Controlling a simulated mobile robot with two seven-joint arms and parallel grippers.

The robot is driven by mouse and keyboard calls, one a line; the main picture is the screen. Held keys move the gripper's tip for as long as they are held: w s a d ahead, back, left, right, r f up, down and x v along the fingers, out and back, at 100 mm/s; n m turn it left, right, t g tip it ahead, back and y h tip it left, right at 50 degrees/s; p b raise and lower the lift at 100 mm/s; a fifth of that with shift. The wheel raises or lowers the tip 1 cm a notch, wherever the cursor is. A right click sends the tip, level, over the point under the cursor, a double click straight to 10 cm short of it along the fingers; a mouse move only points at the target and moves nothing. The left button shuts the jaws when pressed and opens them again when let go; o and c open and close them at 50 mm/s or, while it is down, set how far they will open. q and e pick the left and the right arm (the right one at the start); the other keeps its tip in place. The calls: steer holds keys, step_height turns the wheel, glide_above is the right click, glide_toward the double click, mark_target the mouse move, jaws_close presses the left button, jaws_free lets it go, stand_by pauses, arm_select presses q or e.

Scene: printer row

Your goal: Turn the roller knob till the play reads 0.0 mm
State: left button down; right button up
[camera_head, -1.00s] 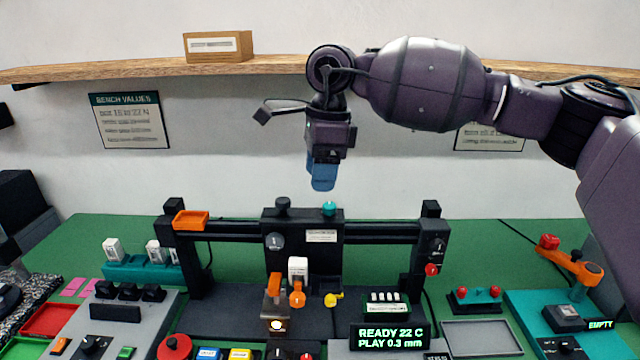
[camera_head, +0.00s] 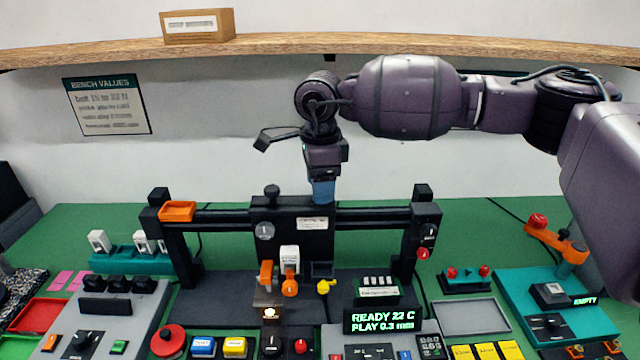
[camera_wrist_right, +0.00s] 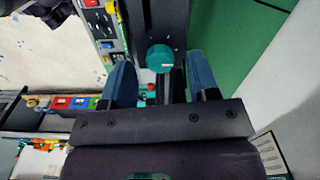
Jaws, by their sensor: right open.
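The teal roller knob (camera_wrist_right: 160,58) shows in the right wrist view, in the gap between my blue fingers. In the head view it is hidden behind my right gripper (camera_head: 323,192). That gripper is open and points down at the top of the black carriage (camera_head: 293,212) on the gantry. Whether the fingertips are level with the knob or just above it, I cannot tell. The display (camera_head: 383,320) reads READY 22 C, PLAY 0.3 mm. My left gripper is not in view.
A second, black knob (camera_head: 272,191) stands on the carriage left of my gripper. The gantry's right post (camera_head: 424,235) carries a red button. An orange tray (camera_head: 177,211) sits at the left end of the rail. A wooden shelf (camera_head: 430,44) runs behind my arm.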

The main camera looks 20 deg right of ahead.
steer(key=shift+f, duration=0.5)
steer(key=c, duration=0.9)
